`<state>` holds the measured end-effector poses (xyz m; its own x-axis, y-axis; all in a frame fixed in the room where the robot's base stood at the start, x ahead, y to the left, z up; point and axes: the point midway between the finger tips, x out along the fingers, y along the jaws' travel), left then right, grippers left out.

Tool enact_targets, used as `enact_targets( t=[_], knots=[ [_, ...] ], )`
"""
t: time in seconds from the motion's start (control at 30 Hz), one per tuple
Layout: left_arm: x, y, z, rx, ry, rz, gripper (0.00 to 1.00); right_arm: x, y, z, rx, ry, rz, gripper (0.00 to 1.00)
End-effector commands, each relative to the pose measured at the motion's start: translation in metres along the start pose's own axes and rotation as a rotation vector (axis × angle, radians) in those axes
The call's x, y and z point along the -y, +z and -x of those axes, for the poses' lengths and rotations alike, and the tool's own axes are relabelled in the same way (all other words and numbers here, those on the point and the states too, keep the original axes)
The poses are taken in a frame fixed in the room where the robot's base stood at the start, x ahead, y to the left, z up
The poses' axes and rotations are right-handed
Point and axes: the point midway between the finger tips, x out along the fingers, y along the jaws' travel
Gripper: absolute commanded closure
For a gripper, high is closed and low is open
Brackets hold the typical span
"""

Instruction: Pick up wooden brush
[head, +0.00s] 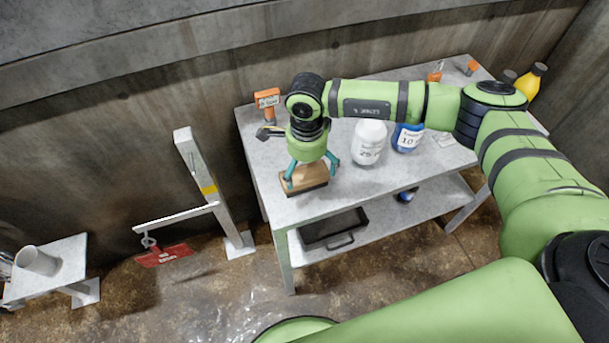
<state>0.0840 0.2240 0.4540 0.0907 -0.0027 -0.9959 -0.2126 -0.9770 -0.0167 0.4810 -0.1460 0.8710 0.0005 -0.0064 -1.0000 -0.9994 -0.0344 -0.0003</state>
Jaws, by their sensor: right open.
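The wooden brush (306,182) lies on the left front part of the grey table (262,165). It is a tan block with a dark lower edge. My right gripper (311,180) points down over it, with its teal fingers spread, one at each side of the brush block. The fingers are open; whether they touch the brush cannot be told. My left gripper is not in view.
A white bottle (368,143) and a blue-labelled container (407,137) stand right of the gripper. An orange-handled tool (267,101) is behind. A dark tray (333,229) sits on the lower shelf. A red sign (164,255) hangs at left.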

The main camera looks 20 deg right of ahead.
Motion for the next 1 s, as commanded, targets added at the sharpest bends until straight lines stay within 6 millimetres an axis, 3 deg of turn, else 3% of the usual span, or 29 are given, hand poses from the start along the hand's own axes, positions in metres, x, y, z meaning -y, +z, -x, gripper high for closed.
enact_targets(
  t=[0.2,0.33,0.63,0.7,0.8,0.93,1.0],
  knots=[
    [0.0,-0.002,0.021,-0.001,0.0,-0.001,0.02,0.0,0.001,-0.027,0.001,0.004,-0.001,0.0],
    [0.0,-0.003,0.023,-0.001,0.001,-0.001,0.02,0.0,0.002,-0.046,0.004,0.003,0.0,0.0],
    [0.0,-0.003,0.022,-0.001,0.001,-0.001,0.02,0.001,0.001,-0.052,0.005,0.0,0.0,0.0],
    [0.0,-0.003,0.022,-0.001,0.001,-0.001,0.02,0.001,0.001,-0.052,0.005,0.0,0.0,0.28],
    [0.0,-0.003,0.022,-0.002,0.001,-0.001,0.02,0.001,0.001,-0.052,0.006,0.0,0.0,0.6],
    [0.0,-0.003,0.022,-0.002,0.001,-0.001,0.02,0.001,0.001,-0.052,0.006,0.0,-0.001,0.6],
    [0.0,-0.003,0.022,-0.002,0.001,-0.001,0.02,0.0,0.001,-0.052,0.006,0.001,-0.001,0.66]
  ],
)
